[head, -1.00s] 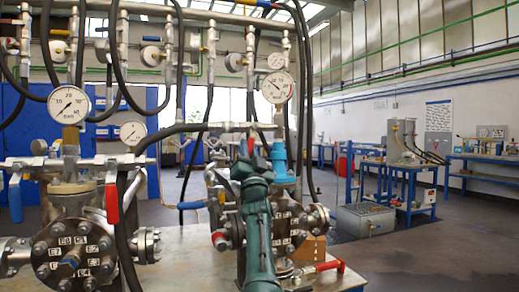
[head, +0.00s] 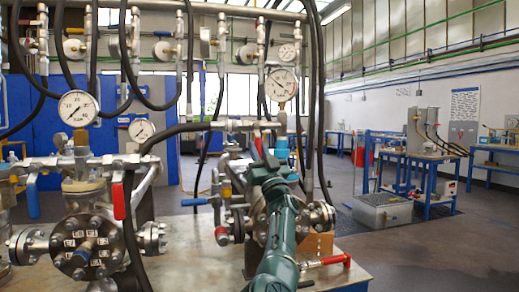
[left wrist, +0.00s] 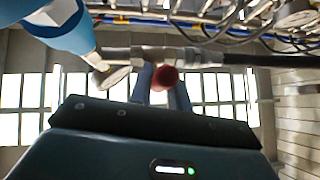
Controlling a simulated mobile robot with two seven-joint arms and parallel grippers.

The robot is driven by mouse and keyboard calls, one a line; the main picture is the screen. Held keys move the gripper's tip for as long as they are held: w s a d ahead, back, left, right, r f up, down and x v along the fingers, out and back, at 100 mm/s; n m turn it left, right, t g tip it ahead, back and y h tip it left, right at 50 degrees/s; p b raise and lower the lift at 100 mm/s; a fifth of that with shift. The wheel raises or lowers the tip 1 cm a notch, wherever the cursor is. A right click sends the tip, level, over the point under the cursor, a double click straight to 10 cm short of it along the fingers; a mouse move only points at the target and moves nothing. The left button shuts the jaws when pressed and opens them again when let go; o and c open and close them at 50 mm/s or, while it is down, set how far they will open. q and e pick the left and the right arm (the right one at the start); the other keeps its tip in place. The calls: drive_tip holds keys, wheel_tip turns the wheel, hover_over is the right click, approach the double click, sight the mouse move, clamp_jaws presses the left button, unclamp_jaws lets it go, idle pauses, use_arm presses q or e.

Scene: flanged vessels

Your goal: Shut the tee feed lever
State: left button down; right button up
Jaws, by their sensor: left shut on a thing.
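In the head view my left arm comes up from the bottom, and my left gripper (head: 262,155) is at the pipe tee above the right-hand vessel (head: 275,215). It is shut on a red lever handle (head: 258,144), mostly hidden by the gripper. In the left wrist view the red handle (left wrist: 165,78) shows end-on between the two fingers (left wrist: 165,92), below a metal pipe fitting (left wrist: 150,54). A blue part (head: 281,152) stands just right of the gripper. I cannot tell the lever's exact angle. My right gripper is not in view.
A left vessel (head: 85,245) has a hanging red lever (head: 118,200) and blue lever (head: 33,200). Another red lever (head: 325,262) sticks out low right of my arm. Gauges (head: 281,84) and black hoses (head: 310,110) crowd above. Open floor (head: 430,245) lies to the right.

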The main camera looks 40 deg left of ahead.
use_arm(q)
drive_tip(key=shift+r, duration=0.1)
drive_tip(key=c, duration=1.3)
unclamp_jaws()
drive_tip(key=v, duration=1.3)
drive_tip(key=shift+d, duration=0.15)
